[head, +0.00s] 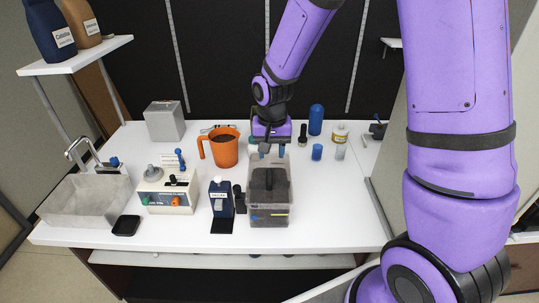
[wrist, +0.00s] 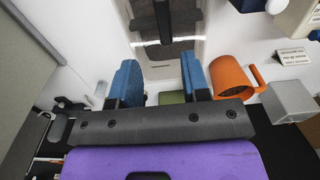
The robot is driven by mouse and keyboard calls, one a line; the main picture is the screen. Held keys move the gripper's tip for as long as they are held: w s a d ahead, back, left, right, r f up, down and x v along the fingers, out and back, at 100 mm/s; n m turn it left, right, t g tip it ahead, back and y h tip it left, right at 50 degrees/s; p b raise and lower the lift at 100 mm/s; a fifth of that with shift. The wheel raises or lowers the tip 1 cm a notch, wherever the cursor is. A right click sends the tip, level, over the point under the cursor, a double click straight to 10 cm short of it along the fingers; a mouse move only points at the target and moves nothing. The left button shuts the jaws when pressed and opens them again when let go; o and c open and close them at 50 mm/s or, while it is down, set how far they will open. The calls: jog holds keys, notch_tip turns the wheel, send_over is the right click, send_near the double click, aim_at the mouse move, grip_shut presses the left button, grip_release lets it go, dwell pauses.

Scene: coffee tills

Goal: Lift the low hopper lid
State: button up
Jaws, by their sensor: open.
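The hopper is a low, see-through greyish box (head: 270,218) on the white table, right of centre. Its top carries a dark grey lid with a raised dark bar-like part (head: 269,179); in the wrist view a dark bar (wrist: 152,22) crosses the hopper top ahead of the fingers. My gripper (head: 272,150) is above the far end of the hopper, pointing down. In the wrist view its two blue fingertips (wrist: 162,82) are apart with nothing held between them. The bar lies beyond the fingertips, not between them. I cannot tell how high the fingertips are above the lid.
An orange jug (head: 224,152) stands left of my gripper. A dark blue carton (head: 221,199) stands close left of the hopper. A blue bottle (head: 316,120) and small jars stand to the right. A grey basin (head: 85,199) is far left. Table right of the hopper is clear.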

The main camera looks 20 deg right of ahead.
aim_at(269, 176)
jog(key=shift+w+a+f, duration=0.1)
jog(key=shift+a+f, duration=0.05)
jog(key=shift+f, duration=0.4)
jog(key=shift+w+a+f, duration=0.1)
jog(key=shift+f, duration=4)
jog(key=shift+r, duration=0.15)
grip_shut()
